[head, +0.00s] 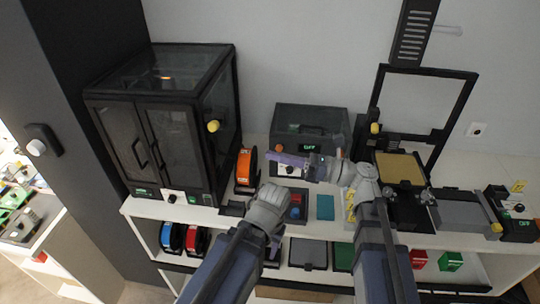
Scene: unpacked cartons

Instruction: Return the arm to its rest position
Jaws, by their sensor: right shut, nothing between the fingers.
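My right arm (378,235) rises from the bottom and bends left at its wrist over the shelf top. My right gripper (285,160) points left with its purple fingers shut and empty, in front of a dark box with a green display (312,118). My left arm (228,262) reaches up from the bottom to a grey wrist (268,203) at the shelf's front edge.
A black glass-doored cabinet (150,135) stands at left on the white shelf (140,222), next to an orange spool (246,167). A black-framed machine with a tan plate (399,168) stands right of my right wrist. Lower shelves hold spools and red and green boxes (450,261).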

